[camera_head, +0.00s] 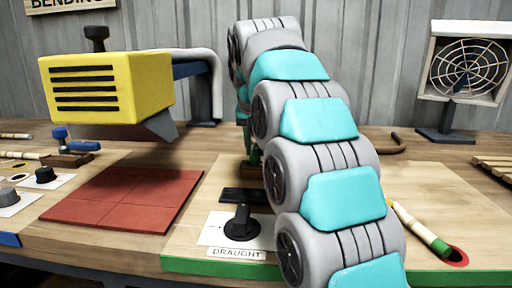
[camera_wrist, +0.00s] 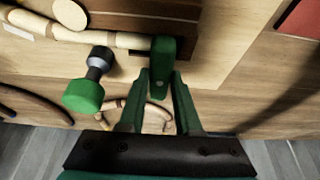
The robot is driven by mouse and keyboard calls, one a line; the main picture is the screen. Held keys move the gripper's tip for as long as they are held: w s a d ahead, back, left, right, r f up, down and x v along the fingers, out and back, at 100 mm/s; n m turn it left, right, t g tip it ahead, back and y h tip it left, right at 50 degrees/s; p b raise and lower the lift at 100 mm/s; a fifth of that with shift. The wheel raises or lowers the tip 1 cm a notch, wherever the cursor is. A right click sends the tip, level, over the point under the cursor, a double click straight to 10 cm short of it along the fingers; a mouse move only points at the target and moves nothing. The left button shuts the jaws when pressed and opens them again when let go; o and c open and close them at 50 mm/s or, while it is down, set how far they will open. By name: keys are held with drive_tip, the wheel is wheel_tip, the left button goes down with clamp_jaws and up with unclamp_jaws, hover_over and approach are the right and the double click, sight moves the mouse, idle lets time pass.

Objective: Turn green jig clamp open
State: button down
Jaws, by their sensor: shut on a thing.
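The green jig clamp's lever (camera_wrist: 164,52) shows at the top middle of the wrist view, beside a dark wooden block. My gripper (camera_wrist: 162,82) has its two green fingers closed on the lever's end. A green knob (camera_wrist: 83,95) on a dark stem stands to the left of the lever. A pale rattan pole (camera_wrist: 110,38) runs from the left up to the lever. In the head view my arm hides most of the clamp and the gripper.
A yellow slotted hood (camera_head: 105,88) overhangs red tiles (camera_head: 125,200) on the left. A blue clamp (camera_head: 75,145) sits behind them. A dark draught knob (camera_head: 241,223) is left of my arm. A green-tipped rattan piece (camera_head: 420,230) lies right. A fan (camera_head: 467,68) stands back right.

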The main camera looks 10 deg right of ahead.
idle(0.5)
drive_tip(key=n+y, duration=0.1)
drive_tip(key=n, duration=0.2)
drive_tip(key=n+y, duration=0.1)
drive_tip(key=n, duration=0.2)
drive_tip(key=shift+d+n+y, duration=0.2)
drive_tip(key=shift+n+y, duration=0.1)
drive_tip(key=n, duration=0.2)
drive_tip(key=n+y, duration=0.1)
drive_tip(key=n, duration=0.2)
drive_tip(key=shift+w+g+y, duration=0.1)
drive_tip(key=shift+g+y, duration=0.2)
drive_tip(key=shift+g, duration=0.1)
drive_tip(key=shift+n, duration=0.3)
drive_tip(key=shift+d, duration=0.1)
drive_tip(key=c, duration=0.6)
unclamp_jaws()
